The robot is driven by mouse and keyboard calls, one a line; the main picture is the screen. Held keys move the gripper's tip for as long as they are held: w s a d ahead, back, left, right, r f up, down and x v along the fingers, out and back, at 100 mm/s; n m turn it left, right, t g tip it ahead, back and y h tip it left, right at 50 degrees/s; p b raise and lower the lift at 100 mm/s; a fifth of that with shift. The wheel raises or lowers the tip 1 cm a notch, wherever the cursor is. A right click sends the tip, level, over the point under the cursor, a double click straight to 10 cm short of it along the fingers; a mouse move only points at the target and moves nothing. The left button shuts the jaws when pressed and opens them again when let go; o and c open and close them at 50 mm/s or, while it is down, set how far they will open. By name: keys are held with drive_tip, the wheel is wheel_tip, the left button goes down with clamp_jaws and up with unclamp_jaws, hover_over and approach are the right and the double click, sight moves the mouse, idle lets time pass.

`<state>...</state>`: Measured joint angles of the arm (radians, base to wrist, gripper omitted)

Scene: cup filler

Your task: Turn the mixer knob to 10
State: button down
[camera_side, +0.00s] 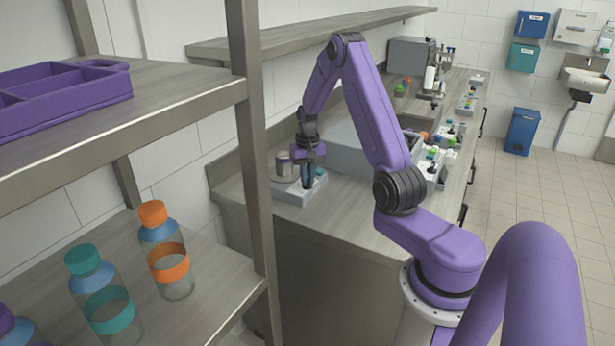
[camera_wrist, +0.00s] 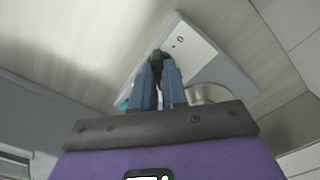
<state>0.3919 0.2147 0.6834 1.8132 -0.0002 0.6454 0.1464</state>
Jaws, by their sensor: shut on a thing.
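The mixer (camera_side: 293,192) is a low light-grey unit on the bench, and its pale panel (camera_wrist: 190,48) shows in the wrist view with a small dark "0" mark. A metal vessel (camera_side: 283,166) stands on its left part; its rim (camera_wrist: 210,94) shows beside my fingers in the wrist view. My gripper (camera_side: 308,186) points down over the mixer's right part. In the wrist view my gripper (camera_wrist: 158,66) has its blue fingers shut around a dark knob (camera_wrist: 157,55). The fingers cover much of the knob, and I cannot read its setting.
A large grey box (camera_side: 355,148) stands right behind the mixer. Racks with coloured caps (camera_side: 440,150) lie farther along the bench. A metal shelf (camera_side: 170,100) with a purple tray (camera_side: 65,85) and capped bottles (camera_side: 165,250) fills the left foreground. The bench front near the mixer is clear.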

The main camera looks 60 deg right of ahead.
drive_tip(key=m, duration=0.4)
drive_tip(key=shift+m, duration=0.3)
drive_tip(key=shift+r+m, duration=0.1)
drive_tip(key=shift+m, duration=2.2)
drive_tip(key=c, duration=1.2)
unclamp_jaws()
drive_tip(key=shift+o, duration=0.2)
wheel_tip(320, 180, up, 17)
drive_tip(key=shift+r, duration=0.2)
